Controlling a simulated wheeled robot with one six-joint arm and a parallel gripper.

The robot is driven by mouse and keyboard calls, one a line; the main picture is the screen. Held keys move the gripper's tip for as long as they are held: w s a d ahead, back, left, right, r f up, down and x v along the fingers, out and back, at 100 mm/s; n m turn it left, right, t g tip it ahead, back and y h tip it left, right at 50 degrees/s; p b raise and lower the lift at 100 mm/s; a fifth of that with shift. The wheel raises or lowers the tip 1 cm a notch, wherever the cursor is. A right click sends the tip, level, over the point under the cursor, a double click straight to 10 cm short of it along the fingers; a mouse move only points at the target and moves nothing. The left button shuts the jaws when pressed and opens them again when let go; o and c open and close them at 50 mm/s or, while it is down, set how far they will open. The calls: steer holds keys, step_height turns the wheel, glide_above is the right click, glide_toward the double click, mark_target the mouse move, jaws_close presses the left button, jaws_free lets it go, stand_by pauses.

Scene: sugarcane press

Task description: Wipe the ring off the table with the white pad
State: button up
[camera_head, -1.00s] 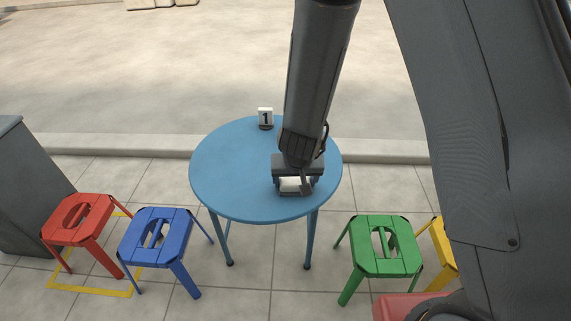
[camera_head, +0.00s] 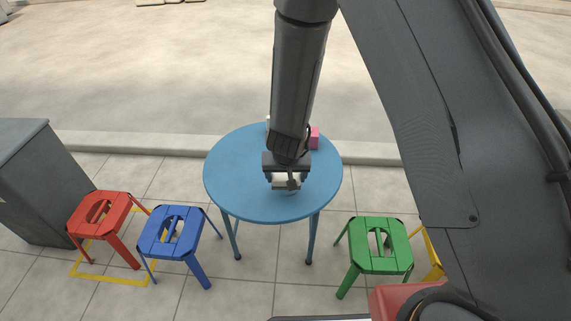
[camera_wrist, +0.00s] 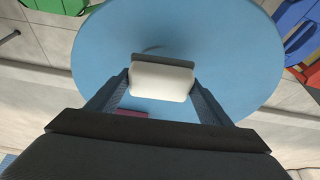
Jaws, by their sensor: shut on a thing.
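My gripper (camera_head: 287,176) is shut on the white pad (camera_wrist: 161,82), which sits crosswise between the two fingers with a dark grey backing along one edge. In the head view the pad (camera_head: 286,183) is low over the front right part of the round blue table (camera_head: 235,185). I cannot tell whether it touches the tabletop. A faint grey arc, part of the ring (camera_wrist: 152,48), shows just beyond the pad in the wrist view. The rest of the ring is hidden by the pad and gripper or too faint to see.
A pink block (camera_head: 314,138) stands at the table's back right, partly behind my arm. Red (camera_head: 100,212), blue (camera_head: 172,230) and green (camera_head: 380,243) stools stand around the front. A grey cabinet (camera_head: 40,170) is at left. The table's left half is clear.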

mark_target(287, 175)
steer(key=shift+r+p, duration=1.9)
steer(key=shift+p, duration=0.3)
steer(key=shift+d, duration=0.1)
